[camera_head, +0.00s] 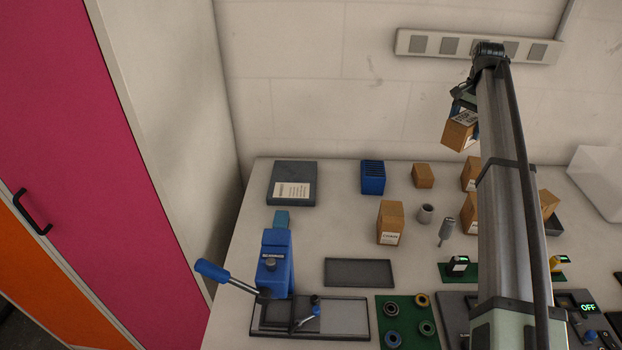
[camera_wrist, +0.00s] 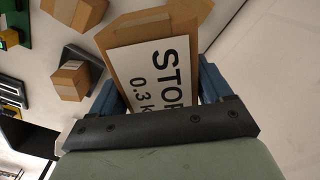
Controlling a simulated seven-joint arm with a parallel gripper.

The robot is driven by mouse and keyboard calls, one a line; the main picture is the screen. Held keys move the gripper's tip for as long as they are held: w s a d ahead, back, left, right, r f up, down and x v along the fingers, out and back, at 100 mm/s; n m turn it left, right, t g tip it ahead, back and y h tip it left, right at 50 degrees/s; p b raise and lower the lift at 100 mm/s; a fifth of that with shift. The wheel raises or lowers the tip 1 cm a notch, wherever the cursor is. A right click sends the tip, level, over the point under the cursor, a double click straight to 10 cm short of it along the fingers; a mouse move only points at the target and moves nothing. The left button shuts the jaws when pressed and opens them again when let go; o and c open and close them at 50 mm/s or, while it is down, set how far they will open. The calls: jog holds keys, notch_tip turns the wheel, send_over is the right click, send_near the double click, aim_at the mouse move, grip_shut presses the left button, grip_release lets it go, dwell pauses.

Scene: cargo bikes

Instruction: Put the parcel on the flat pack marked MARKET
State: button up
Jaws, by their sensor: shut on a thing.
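My gripper (camera_head: 463,108) is raised at the upper right in the head view, in front of the back wall. It is shut on a brown cardboard parcel (camera_head: 459,136), held well above the table. In the wrist view the parcel (camera_wrist: 190,20) sits between the blue fingers, its white label turned sideways; the part that shows reads "STO" and "0.3 k", the rest hidden by the gripper. A dark grey flat pack (camera_head: 291,172) with a white label lies at the table's back left, apart from my gripper. Its label is too small to read, and I see no MARKET marking.
A blue slotted box (camera_head: 373,177), a brown carton (camera_head: 390,219) and a small carton (camera_head: 423,176) stand mid-table. A blue lever press (camera_head: 274,262) and an empty dark tray (camera_head: 359,272) are in front. My arm hides part of the right side. The flat pack's top is clear.

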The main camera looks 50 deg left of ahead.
jog(key=s+a+n, duration=0.5)
jog(key=s+a, duration=1.2)
jog(key=a, duration=0.4)
jog(key=n, duration=0.5)
send_over(293, 178)
notch_tip(293, 178, down, 4)
jog(key=f, duration=0.1)
jog(key=shift+d+f, duration=0.1)
jog(key=shift+f, duration=4.9)
jog(key=shift+f, duration=0.1)
jog(key=o, duration=1.2)
notch_tip(293, 178, up, 12)
